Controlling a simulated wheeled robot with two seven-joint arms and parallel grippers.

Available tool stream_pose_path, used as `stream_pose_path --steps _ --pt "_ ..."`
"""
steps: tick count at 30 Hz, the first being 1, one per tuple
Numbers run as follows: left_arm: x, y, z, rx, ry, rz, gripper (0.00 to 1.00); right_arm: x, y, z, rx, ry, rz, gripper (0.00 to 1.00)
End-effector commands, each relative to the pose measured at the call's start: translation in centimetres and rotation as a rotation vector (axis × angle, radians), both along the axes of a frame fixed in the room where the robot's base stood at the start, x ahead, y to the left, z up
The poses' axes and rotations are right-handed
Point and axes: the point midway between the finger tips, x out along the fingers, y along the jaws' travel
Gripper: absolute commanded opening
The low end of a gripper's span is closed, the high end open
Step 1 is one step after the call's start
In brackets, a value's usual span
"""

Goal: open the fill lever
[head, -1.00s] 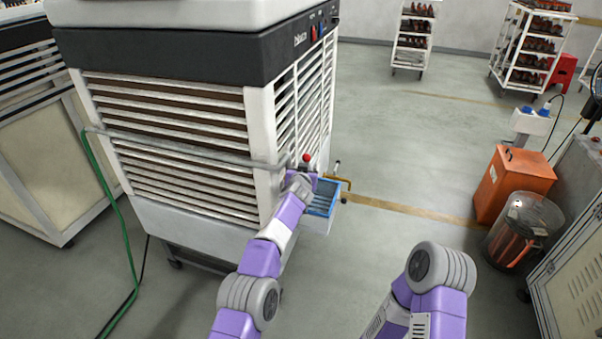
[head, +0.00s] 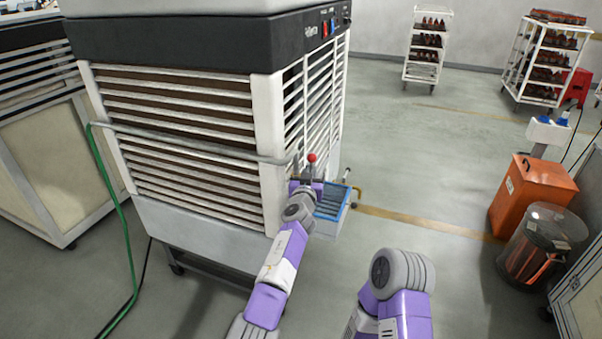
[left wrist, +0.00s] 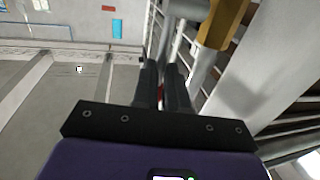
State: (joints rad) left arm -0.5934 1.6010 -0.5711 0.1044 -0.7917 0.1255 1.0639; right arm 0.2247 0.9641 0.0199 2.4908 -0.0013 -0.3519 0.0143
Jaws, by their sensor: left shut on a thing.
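The fill lever with its red knob (head: 312,158) stands by the front corner of the large white and black cooler (head: 265,135), at the end of a grey pipe (head: 200,143). My left gripper (head: 307,180) is at the lever, just below the knob, and is shut on it. In the left wrist view the dark fingers (left wrist: 162,85) are close together, with a little red between them. A brass-coloured fitting (left wrist: 222,22) on the pipe is beside them at upper right. The fingers hide most of the lever. My right arm shows, but its gripper is out of view.
A blue tray (head: 331,202) sits low beside the cooler, just right of my left gripper. A green hose (head: 128,240) hangs at the left. An orange bin (head: 528,195) and a clear drum (head: 541,245) stand at the right. The floor between is clear.

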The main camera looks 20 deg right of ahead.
Motion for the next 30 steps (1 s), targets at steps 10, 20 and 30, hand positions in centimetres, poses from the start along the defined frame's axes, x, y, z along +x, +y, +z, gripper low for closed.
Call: stream_pose_path --steps 10,20,30 --pt "-0.2 -0.2 0.2 -0.01 -0.011 -0.004 0.0 0.0 0.0 0.0 0.0 0.0 0.0 0.36" --pt "-0.2 -0.3 0.1 -0.009 -0.01 -0.006 0.31 0.0 0.0 0.0 0.0 0.0 0.0 0.36" --pt "-0.4 -0.7 0.0 -0.008 -0.01 -0.013 0.38 0.0 0.0 0.0 0.0 0.0 0.0 0.36"
